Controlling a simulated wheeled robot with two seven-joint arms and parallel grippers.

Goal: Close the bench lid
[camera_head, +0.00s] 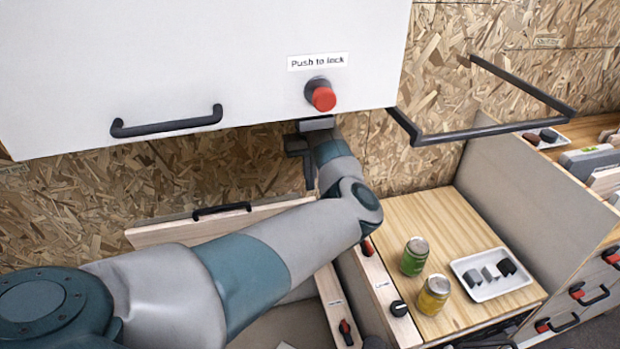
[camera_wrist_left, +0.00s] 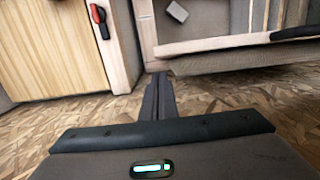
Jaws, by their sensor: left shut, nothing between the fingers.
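The bench lid (camera_head: 190,225) is a pale wooden panel with a black handle (camera_head: 221,209). It stands raised near the chipboard wall, and my left arm hides much of its lower part. In the left wrist view I see its light edge (camera_wrist_left: 225,43) and part of its handle (camera_wrist_left: 297,32). My left gripper (camera_head: 309,186) is shut and empty, close to the wall just past the lid's right end, under the white cabinet. Its dark fingers show in the left wrist view (camera_wrist_left: 158,92), apart from the lid. My right gripper is out of view.
A white overhead cabinet (camera_head: 200,60) with a red push knob (camera_head: 322,97) hangs above. To the right, a wooden counter (camera_head: 435,215) holds a green can (camera_head: 414,256), a yellow can (camera_head: 433,294) and a white tray (camera_head: 470,269). A black frame (camera_head: 490,130) juts from the wall.

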